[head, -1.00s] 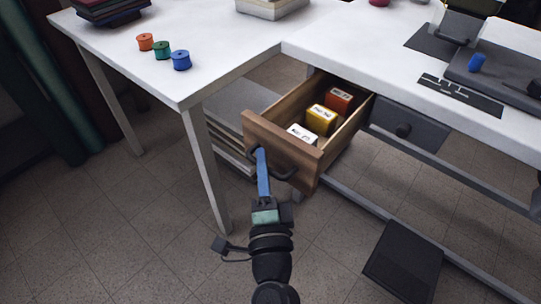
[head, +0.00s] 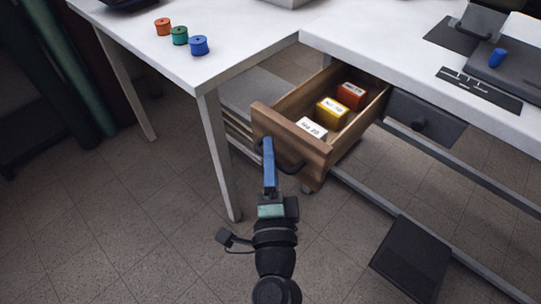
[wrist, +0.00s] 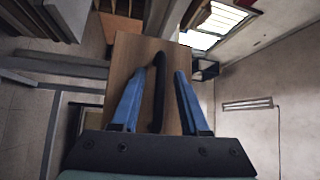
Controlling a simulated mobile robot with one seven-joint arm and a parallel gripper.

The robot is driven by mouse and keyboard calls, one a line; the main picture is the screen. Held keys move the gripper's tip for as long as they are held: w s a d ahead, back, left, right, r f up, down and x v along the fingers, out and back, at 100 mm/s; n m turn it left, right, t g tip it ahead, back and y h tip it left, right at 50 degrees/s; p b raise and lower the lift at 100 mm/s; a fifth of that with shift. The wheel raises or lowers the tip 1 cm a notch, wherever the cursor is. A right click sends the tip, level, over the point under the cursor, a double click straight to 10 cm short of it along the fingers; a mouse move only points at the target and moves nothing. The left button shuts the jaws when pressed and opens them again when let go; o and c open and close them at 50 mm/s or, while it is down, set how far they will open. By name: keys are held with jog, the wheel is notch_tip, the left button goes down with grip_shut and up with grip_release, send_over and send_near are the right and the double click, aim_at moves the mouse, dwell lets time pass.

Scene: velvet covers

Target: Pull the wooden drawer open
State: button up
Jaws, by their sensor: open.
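The wooden drawer (head: 290,139) is pulled out from under the white table, and its inside shows. It holds a white box (head: 311,129), a yellow box (head: 332,111) and a red box (head: 351,95). A dark handle (head: 283,160) is on its front; it also shows in the wrist view (wrist: 159,88). My gripper (head: 268,143) is at the left part of the handle. In the wrist view my gripper (wrist: 158,78) has its two blue fingers apart, with the handle between them, nearer the left finger. Whether a finger touches the handle I cannot tell.
A grey drawer (head: 424,118) is shut to the right of the wooden one. A white table leg (head: 218,155) stands left of my gripper. Spools (head: 180,36) are on the left tabletop. A dark flat object (head: 411,257) is low at the right. Floor is clear around my arm.

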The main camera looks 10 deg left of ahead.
jog(key=s+d+f+b, duration=0.1)
jog(key=s+b, duration=0.5)
jog(key=s, duration=0.6)
jog(key=shift+s+d+f, duration=0.35)
jog(key=shift+d, duration=0.2)
jog(key=w+a+r+n+t+y+p, duration=0.15)
jog(key=r+n, duration=0.35)
jog(key=r, duration=0.6)
jog(key=w+r+n+t+y+p, duration=0.1)
jog(key=w+r+n+t+p, duration=0.2)
jog(key=r, duration=0.8)
jog(key=w+a+r+n+y+p, duration=0.1)
jog(key=w+r+n, duration=0.1)
jog(key=r+n, duration=0.65)
jog(key=s+d+r+m+t+h+p, duration=0.1)
jog(key=d+r+h, duration=0.1)
jog(key=r, duration=0.4)
jog(key=s+d+r+t+h, duration=0.1)
jog(key=r+h, duration=0.2)
jog(key=r, duration=0.3)
jog(key=s+d+r+m+t+h+p, duration=0.1)
jog(key=s+d+r+t+h, duration=0.1)
jog(key=r, duration=0.5)
notch_tip(320, 180, up, 37)
jog(key=p, duration=3.7)
jog(key=shift+w+a+p, duration=0.15)
jog(key=shift+w+p, duration=0.2)
jog(key=shift+p, duration=0.05)
